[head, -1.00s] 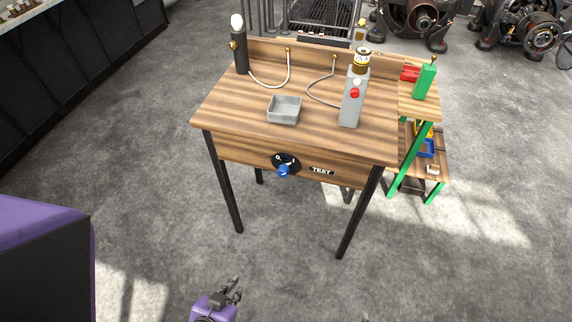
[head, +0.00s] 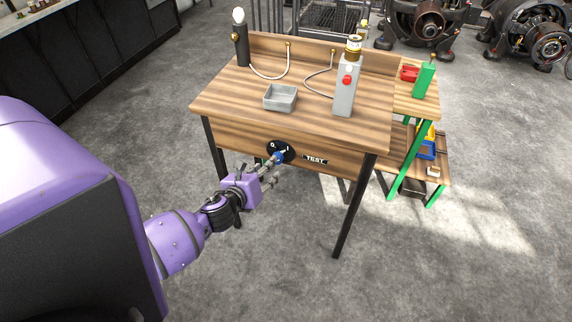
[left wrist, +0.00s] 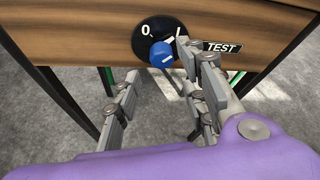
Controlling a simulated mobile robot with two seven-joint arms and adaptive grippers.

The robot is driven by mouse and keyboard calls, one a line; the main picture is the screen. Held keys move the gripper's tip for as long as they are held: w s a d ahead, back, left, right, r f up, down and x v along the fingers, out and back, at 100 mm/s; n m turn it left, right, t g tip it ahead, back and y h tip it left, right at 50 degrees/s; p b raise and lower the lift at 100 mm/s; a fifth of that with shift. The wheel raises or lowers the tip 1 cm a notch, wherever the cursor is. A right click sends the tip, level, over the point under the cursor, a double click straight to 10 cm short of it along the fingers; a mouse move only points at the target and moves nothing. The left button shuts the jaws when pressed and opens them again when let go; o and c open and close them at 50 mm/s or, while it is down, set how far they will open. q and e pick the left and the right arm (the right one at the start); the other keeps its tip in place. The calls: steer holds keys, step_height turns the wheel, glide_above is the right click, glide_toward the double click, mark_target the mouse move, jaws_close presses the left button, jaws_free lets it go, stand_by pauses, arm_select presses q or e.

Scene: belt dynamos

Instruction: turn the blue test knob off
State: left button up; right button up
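The blue test knob (head: 278,157) sits on a round black dial (head: 289,148) on the front of the wooden bench (head: 220,139), left of the TEST label (head: 315,160). In the left wrist view the knob (left wrist: 161,55) shows between and beyond the fingertips, below the dial's 0 and I marks; its small pale line is hard to read. My left gripper (head: 273,170) is close in front of the knob. In the left wrist view its fingers (left wrist: 157,65) are apart and hold nothing; I cannot tell whether one touches the knob. My right gripper is not in view.
On the bench stand a grey tray (head: 268,105), a black lamp post (head: 241,50) with a pale bulb, and a grey box (head: 345,90) with a red button. A green-legged side stand (head: 398,172) is at the right. The floor before the bench is clear.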

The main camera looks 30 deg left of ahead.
arm_select(q)
steer(key=shift+m, duration=0.3)
steer(key=x, duration=0.8)
steer(key=shift+a+f, duration=0.1)
steer(key=shift+a, duration=0.1)
steer(key=shift+c, duration=0.5)
jaws_close()
